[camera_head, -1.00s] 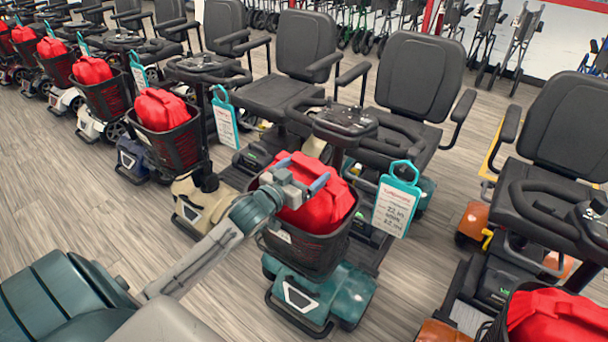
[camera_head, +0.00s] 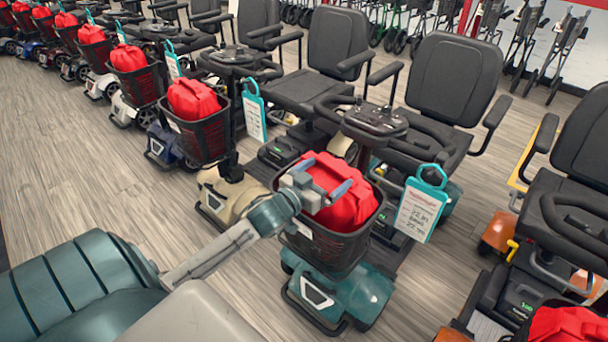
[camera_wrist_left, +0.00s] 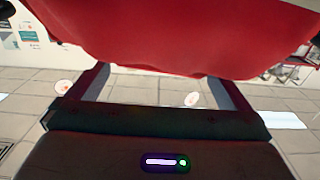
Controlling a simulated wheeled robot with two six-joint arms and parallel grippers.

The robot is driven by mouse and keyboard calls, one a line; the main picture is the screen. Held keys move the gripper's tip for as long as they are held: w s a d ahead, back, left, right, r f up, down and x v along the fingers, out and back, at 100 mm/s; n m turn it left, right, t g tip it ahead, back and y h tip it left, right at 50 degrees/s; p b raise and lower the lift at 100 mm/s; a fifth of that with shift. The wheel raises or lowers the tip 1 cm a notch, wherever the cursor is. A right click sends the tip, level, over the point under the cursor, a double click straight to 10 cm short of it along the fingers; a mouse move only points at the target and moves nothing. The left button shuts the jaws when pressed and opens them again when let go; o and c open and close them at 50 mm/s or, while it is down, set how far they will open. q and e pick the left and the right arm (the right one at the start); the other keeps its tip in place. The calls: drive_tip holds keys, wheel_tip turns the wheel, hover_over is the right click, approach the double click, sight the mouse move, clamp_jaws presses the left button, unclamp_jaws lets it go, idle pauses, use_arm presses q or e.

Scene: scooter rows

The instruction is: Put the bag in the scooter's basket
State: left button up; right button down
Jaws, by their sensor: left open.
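A red bag (camera_head: 350,205) sits in the black basket (camera_head: 335,250) of the teal scooter (camera_head: 345,300) in the middle of the head view. My left gripper (camera_head: 328,176) is open at the bag's near upper side, its two fingers pointing toward the bag. I cannot tell whether they touch it. In the left wrist view the red bag (camera_wrist_left: 180,40) fills the top, just beyond the open fingers (camera_wrist_left: 165,88), with nothing visible held between them. The bag's lower part is hidden in the basket. My right gripper is not in view.
A row of scooters with red bags in their baskets runs to the far left, the nearest being a dark blue one (camera_head: 175,150). An orange scooter (camera_head: 500,235) stands at right. A price tag (camera_head: 420,208) hangs beside the basket. Wood-look floor (camera_head: 75,180) is clear at left.

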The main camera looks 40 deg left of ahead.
use_arm(q)
drive_tip(key=s+b, duration=0.1)
drive_tip(key=s, duration=0.9)
drive_tip(key=shift+a, duration=0.4)
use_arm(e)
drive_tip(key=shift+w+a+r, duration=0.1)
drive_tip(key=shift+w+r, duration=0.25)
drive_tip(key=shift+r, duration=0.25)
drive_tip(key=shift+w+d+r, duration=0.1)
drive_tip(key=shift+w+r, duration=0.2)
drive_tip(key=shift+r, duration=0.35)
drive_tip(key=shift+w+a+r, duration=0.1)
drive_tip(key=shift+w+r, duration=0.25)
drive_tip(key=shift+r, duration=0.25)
